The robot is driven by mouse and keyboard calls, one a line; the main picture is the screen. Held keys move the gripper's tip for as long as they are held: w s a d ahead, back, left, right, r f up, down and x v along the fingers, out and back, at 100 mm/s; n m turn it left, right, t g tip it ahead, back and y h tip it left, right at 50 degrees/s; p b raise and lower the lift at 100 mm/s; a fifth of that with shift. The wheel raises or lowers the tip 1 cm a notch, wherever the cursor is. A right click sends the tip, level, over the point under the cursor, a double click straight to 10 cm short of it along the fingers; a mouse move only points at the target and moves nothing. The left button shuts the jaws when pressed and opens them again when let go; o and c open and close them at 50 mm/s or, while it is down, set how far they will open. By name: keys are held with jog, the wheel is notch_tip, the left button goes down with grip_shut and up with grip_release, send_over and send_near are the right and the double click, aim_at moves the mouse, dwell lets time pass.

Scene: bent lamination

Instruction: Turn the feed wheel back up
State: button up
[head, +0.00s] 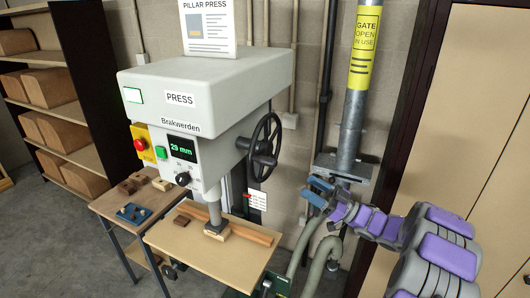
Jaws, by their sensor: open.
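The feed wheel (264,142) is a dark spoked handwheel with a side handle, on the right side of the grey pillar press (205,85). The display (182,149) reads 29 mm. The press ram (216,215) is down at a small wooden block (216,232); I cannot tell whether they touch. My gripper (309,190) has blue fingers and is open and empty. It is to the right of the wheel and lower in the picture, apart from it. My purple and grey arm reaches in from the lower right.
A grey pipe (351,95) with a yellow gate sign stands behind my arm. The press table (185,250) carries a long wooden strip. A side bench (110,205) with small blocks is at left, near a dark shelf (75,110) of brown blocks. A beige cabinet (465,120) is at right.

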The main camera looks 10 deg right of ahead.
aim_at(256, 155)
jog(key=p+x, duration=0.3)
jog(key=x, duration=1.4)
jog(key=shift+w+a, duration=0.1)
jog(key=shift+a, duration=0.2)
jog(key=shift+c, duration=0.2)
grip_shut()
